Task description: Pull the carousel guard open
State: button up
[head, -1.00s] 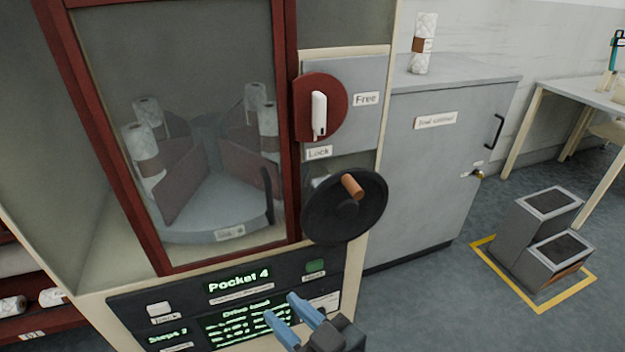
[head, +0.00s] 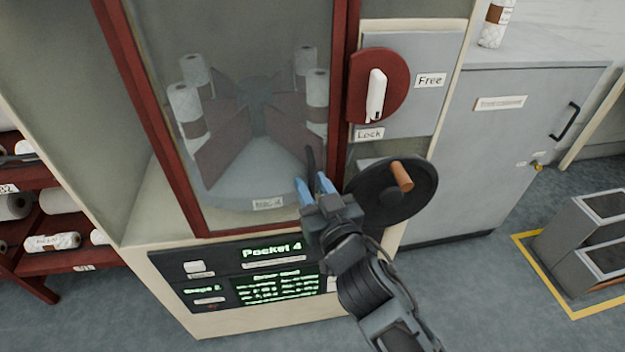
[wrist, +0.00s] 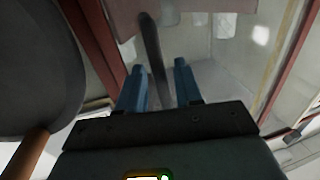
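The carousel guard (head: 255,105) is a clear panel in a red frame on the front of the machine, and it looks closed. Its dark upright handle (head: 310,162) is at the lower right of the panel. My gripper (head: 316,184) is at the lower end of this handle. In the wrist view the dark handle (wrist: 152,48) runs down between the two blue fingers, which stand apart with space on both sides of it. Behind the panel is the carousel (head: 240,185), with white rolls between dark red dividers.
A black handwheel (head: 375,210) with a wooden knob (head: 401,176) is close right of my gripper. Above it is a red disc with a white lever (head: 376,95), between "Free" and "Lock" labels. A lit display (head: 275,285) reads "Pocket 4". A grey cabinet stands right.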

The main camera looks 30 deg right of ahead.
jog(key=shift+w, duration=0.4)
jog(key=shift+c, duration=0.2)
grip_shut()
